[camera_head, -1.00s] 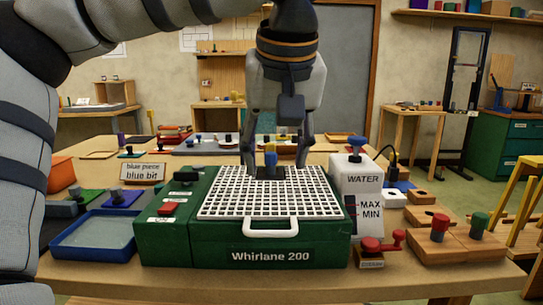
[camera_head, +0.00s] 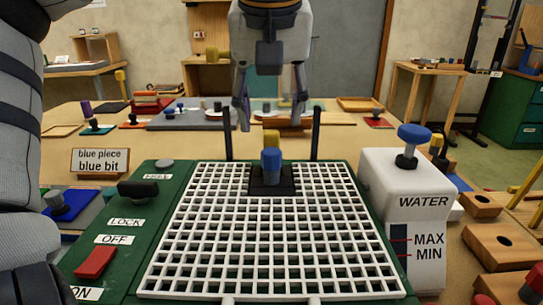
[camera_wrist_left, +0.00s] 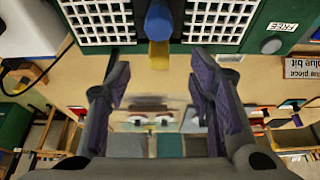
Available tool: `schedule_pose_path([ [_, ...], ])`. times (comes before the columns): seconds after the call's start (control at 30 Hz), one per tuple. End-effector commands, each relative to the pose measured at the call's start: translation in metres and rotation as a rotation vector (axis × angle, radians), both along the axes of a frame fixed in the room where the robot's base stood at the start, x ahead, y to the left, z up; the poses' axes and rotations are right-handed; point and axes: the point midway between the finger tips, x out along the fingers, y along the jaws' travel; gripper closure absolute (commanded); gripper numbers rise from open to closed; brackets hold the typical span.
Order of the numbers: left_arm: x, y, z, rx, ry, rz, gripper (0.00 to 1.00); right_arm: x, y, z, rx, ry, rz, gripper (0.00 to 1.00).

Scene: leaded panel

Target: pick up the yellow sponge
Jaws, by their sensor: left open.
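A small yellow block (camera_head: 271,137), which I take to be the yellow sponge, shows just behind a blue upright piece (camera_head: 271,165) on the machine's white grid. The blue piece hides its lower part. In the left wrist view the yellow block (camera_wrist_left: 158,54) shows next to the blue piece (camera_wrist_left: 158,20); I cannot tell whether they touch. My left gripper (camera_head: 269,112) is open, pointing down beyond the block from the head's side. Its fingers (camera_wrist_left: 156,80) have nothing between them in the left wrist view. My right gripper is not in view.
The green machine with its white grid (camera_head: 275,265) fills the foreground. Two thin black posts (camera_head: 316,133) rise at its back edge. A white water tank (camera_head: 380,185) with a blue knob stands at right. A sign (camera_head: 100,161) stands at left.

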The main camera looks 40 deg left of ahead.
Motion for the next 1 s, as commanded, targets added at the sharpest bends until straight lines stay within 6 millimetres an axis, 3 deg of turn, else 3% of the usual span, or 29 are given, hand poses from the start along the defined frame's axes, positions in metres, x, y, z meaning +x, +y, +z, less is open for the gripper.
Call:
schedule_pose_path([
  [0.1,0.007,0.005,-0.021,0.0,0.007,0.0,0.52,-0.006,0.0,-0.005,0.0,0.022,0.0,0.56],
  [0.27,0.011,0.008,-0.035,0.0,0.008,0.0,0.52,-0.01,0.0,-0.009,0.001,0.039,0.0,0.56],
  [0.47,0.021,0.015,-0.073,-0.001,0.013,0.0,0.52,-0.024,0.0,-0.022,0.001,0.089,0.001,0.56],
  [0.67,0.021,0.016,-0.072,0.0,0.0,0.001,0.52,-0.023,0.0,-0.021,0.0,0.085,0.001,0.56],
  [0.9,0.021,0.016,-0.072,0.0,0.0,0.001,0.99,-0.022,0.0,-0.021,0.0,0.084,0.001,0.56],
  [1.0,0.021,0.016,-0.072,0.0,0.0,0.001,0.99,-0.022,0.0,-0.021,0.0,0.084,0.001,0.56],
])
